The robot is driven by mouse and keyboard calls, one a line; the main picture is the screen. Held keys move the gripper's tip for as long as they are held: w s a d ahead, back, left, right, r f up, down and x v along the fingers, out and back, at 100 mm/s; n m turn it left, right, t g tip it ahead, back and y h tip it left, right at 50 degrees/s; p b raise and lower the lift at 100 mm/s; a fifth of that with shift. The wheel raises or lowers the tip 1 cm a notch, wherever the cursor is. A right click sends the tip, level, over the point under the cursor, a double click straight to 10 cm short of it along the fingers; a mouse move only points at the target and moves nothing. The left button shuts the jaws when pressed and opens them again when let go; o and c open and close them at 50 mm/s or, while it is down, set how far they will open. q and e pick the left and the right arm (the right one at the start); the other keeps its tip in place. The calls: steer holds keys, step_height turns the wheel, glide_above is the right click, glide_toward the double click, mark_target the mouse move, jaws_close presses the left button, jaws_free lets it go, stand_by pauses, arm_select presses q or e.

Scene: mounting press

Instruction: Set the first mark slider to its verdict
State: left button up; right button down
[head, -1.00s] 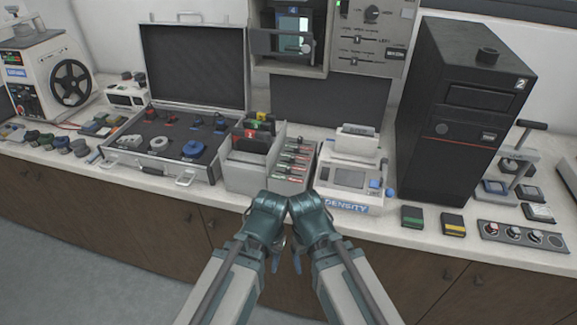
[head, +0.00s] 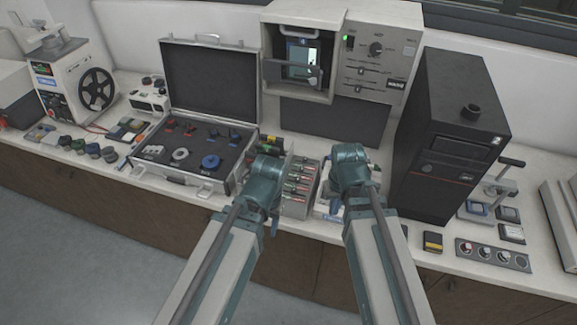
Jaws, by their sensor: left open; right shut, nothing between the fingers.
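The press panel (head: 385,60) stands at the back with two horizontal sliders. The upper slider (head: 361,71) and the lower slider (head: 357,86) each have a small dark handle; their scale markings are too small to read. My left gripper (head: 274,215) is over the front of the counter by the case, well below the panel, open. My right gripper (head: 336,206) is over the density device, below and in front of the panel, shut and empty. Both grippers' fingertips are largely hidden by the wrists. Neither gripper touches a slider.
The press window (head: 300,57) is left of the panel, which also has a knob (head: 376,49) and a green light (head: 349,42). An open case (head: 215,150) lies left. A tall black tower (head: 450,140) stands close right of my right arm.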

steer(key=w+r+n+p, duration=0.2)
steer(key=w+r+p, duration=0.1)
steer(key=r, duration=0.2)
steer(key=r+n+y, duration=0.2)
steer(key=n+y, duration=0.2)
steer(key=n, duration=0.7)
glide_above(294, 191)
steer(key=d, duration=0.2)
arm_select(q)
step_height(294, 191, up, 5)
steer(key=shift+r+p, duration=0.2)
steer(key=shift+p, duration=0.1)
arm_select(e)
steer(key=shift+w+a+f+t, duration=0.1)
steer(key=shift+a+f+t, duration=0.1)
steer(key=shift+t, duration=0.1)
arm_select(q)
steer(key=shift+f, duration=0.1)
arm_select(e)
steer(key=shift+f, duration=0.1)
steer(key=b+x, duration=0.9)
steer(key=x, duration=0.1)
steer(key=shift+d+b, duration=0.15)
steer(key=shift+b, duration=0.15)
arm_select(q)
step_height(294, 191, down, 9)
steer(key=shift+f, duration=0.15)
